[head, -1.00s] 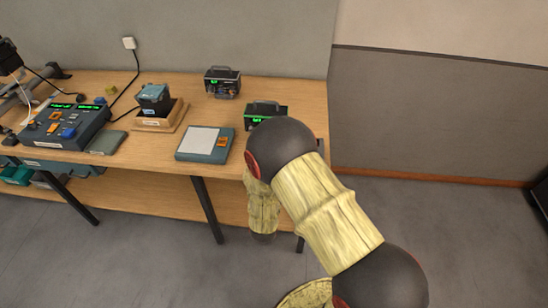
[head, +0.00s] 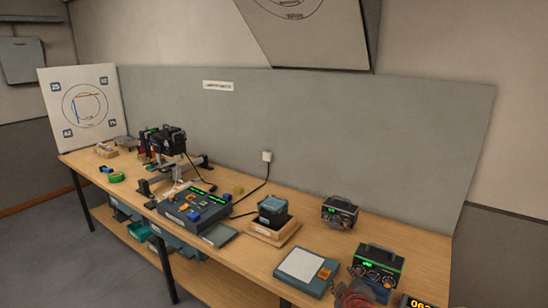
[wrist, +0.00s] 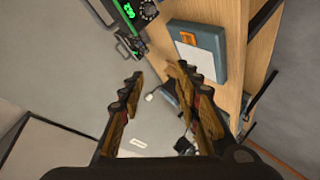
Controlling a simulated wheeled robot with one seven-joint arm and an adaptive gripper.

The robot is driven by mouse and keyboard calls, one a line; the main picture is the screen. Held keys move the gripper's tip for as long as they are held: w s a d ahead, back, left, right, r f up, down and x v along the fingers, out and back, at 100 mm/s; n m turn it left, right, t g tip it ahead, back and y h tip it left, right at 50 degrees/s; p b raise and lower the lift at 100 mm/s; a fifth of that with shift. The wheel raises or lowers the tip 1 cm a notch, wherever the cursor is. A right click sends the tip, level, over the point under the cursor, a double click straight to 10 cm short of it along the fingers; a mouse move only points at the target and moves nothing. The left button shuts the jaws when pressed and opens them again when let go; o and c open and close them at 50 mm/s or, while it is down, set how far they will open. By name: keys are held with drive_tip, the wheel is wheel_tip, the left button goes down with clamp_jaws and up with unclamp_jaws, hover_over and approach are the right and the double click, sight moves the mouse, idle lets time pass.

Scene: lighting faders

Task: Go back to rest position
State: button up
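My gripper (wrist: 158,92) shows in the wrist view, with its two brown and black fingers apart and nothing held between them. Past the fingers are the grey wall, the bench edge and blurred items. In the head view the gripper is not seen; only a dark red part, probably of my arm, shows at the bottom right. A dark console (head: 193,207) with green displays, an orange button and a blue knob stands on the wooden bench (head: 235,258).
A teal-edged pad (head: 301,268) lies near the bench front; it also shows in the wrist view (wrist: 196,48). Two black boxes with green displays, one at the back (head: 339,213) and one nearer (head: 376,268), stand at the right. A dark block (head: 272,209) sits on a wooden tray (head: 262,236).

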drive_tip(key=s+a+r+m+g+y, duration=0.1)
drive_tip(key=s+a+r+m+g, duration=0.1)
drive_tip(key=s+r, duration=0.35)
drive_tip(key=s+a+r+m+g+y, duration=0.1)
drive_tip(key=s+a+r+m, duration=0.1)
drive_tip(key=s, duration=0.7)
drive_tip(key=s+d+r+m+g, duration=0.2)
drive_tip(key=s+m, duration=0.3)
drive_tip(key=s, duration=1.1)
drive_tip(key=shift+s+d+g, duration=0.15)
drive_tip(key=shift+s+g, duration=0.1)
drive_tip(key=shift+g, duration=0.65)
drive_tip(key=shift+c, duration=0.3)
